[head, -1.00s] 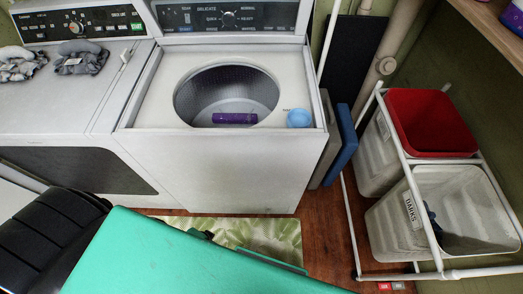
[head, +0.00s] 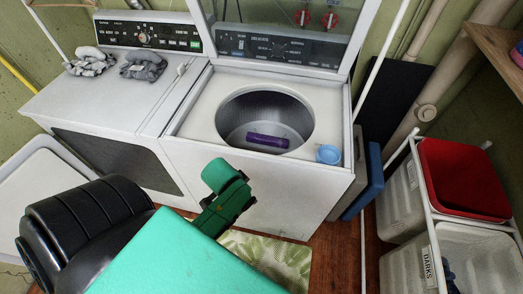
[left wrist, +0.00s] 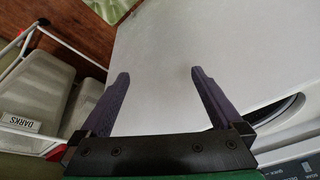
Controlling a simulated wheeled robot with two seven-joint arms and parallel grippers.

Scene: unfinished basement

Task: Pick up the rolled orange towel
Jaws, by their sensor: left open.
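No orange towel shows in either view. A small purple roll (head: 268,140) lies in the drum of the open top-loading washer (head: 325,195); whether it is cloth I cannot tell. Two crumpled grey cloths, a left one (head: 90,61) and a right one (head: 143,66), lie on the dryer top. My left arm reaches up in front of the washer in the head view, its fingers not clear there. In the left wrist view my left gripper (left wrist: 160,76) is open and empty, fingers spread before a plain white panel. My right gripper is not seen.
A light-blue cup (head: 328,154) sits on the washer's right front corner. The washer lid (head: 285,25) stands raised. A laundry rack with a red bin (head: 462,180) and a bin labelled DARKS stands right. A patterned mat (head: 272,254) lies before the washer.

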